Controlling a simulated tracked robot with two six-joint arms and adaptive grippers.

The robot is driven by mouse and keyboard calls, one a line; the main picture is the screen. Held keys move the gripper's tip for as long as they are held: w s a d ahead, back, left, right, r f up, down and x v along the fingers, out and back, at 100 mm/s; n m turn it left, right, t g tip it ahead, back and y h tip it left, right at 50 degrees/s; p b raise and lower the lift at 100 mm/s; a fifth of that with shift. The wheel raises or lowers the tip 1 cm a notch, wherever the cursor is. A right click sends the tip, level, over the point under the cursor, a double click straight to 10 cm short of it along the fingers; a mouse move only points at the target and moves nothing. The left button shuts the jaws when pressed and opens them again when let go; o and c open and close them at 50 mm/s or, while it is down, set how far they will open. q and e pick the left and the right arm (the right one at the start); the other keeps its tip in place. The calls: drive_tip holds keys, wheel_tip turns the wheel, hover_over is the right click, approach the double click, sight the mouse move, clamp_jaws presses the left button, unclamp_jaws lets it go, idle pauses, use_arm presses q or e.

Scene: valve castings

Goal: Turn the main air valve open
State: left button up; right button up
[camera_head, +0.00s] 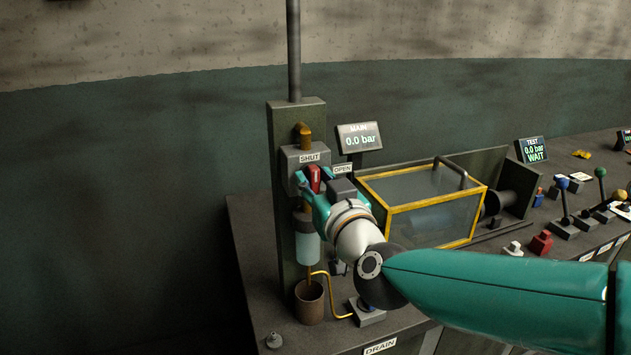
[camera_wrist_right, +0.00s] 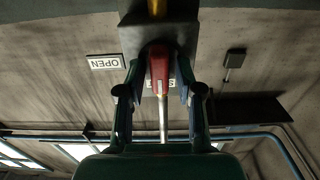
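The main air valve's red handle (camera_head: 314,179) is on a grey block (camera_head: 290,170) on the green post. It stands near upright below the SHUT label (camera_head: 309,158); the OPEN label (camera_head: 342,169) is to the right. My right gripper (camera_head: 315,186) is at the handle. In the right wrist view, the red handle (camera_wrist_right: 159,68) with its pale stem lies between the two fingers of my right gripper (camera_wrist_right: 160,78), with a visible gap on each side. The OPEN label (camera_wrist_right: 105,62) appears upside down there, and the SHUT label is mostly hidden. My left gripper is out of view.
The MAIN display (camera_head: 359,137) reads 0.0 bar; the TEST display (camera_head: 532,150) reads 0.0 bar, WAIT. A yellow-framed clear box (camera_head: 480,209) stands right of the post. A clear bowl (camera_head: 307,247) and brown cup (camera_head: 309,302) sit below the valve. Levers (camera_head: 563,199) stand farther right.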

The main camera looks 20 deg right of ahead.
clamp_jaws()
drive_tip(key=shift+m, duration=0.4)
drive_tip(key=shift+f+m+b, duration=0.1)
drive_tip(key=shift+m+b, duration=0.65)
drive_tip(key=shift+m, duration=0.15)
drive_tip(key=m+b, duration=0.2)
drive_tip(key=m, duration=0.2)
drive_tip(key=shift+d, duration=0.15)
drive_tip(key=m+b, duration=0.3)
drive_tip(key=m, duration=0.3)
drive_tip(key=shift+f+m, duration=0.15)
drive_tip(key=shift+m, duration=0.25)
drive_tip(key=m+b, duration=0.2)
drive_tip(key=m, duration=0.2)
drive_tip(key=shift+d+f+m, duration=0.1)
drive_tip(key=shift+m, duration=0.2)
